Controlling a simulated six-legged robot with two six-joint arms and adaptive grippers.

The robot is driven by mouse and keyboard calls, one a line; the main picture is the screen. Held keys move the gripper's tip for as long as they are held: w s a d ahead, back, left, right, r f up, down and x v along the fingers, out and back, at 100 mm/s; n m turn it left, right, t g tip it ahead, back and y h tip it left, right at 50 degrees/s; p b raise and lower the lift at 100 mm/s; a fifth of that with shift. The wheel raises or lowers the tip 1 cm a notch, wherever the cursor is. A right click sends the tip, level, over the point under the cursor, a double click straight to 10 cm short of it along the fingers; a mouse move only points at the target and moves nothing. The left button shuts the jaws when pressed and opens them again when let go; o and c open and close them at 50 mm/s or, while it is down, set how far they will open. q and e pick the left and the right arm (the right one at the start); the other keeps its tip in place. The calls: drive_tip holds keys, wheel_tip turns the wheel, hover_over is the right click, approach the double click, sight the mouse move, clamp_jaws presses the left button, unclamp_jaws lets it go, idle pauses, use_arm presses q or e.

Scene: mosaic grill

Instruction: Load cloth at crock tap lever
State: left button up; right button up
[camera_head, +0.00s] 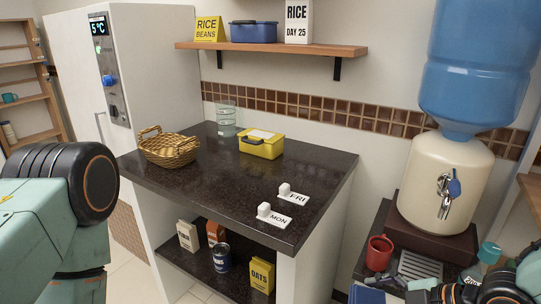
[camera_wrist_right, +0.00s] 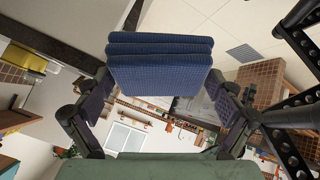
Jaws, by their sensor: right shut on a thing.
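The cream crock (camera_head: 447,172) stands at the right in the head view, with a blue water bottle (camera_head: 478,70) upside down on top. In the head view, a blue edge (camera_head: 366,295), likely the cloth, shows at the bottom, below and left of the crock and apart from the tap. My left gripper is out of the picture.
A red mug (camera_head: 379,252) and a drip grille (camera_head: 419,266) are below the tap. A teal bottle (camera_head: 489,253) is right of them. The dark counter (camera_head: 215,190) holds a wicker basket (camera_head: 168,148), a yellow box (camera_head: 262,146) and FRI and MON markers.

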sight(362, 298)
drive_tip(key=shift+s+a+r+b, duration=0.2)
drive_tip(key=shift+a+b, duration=0.1)
drive_tip(key=shift+a, duration=0.05)
drive_tip(key=shift+a+r+b, duration=0.15)
drive_tip(key=shift+r+b, duration=0.15)
drive_tip(key=shift+b, duration=0.05)
use_arm(q)
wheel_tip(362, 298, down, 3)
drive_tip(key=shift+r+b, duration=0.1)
drive_tip(key=shift+b, duration=0.5)
use_arm(e)
drive_tip(key=shift+w+r, duration=0.75)
drive_tip(key=shift+w, duration=0.05)
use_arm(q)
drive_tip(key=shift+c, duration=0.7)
use_arm(e)
drive_tip(key=shift+w+r, duration=0.1)
drive_tip(key=shift+r, duration=0.05)
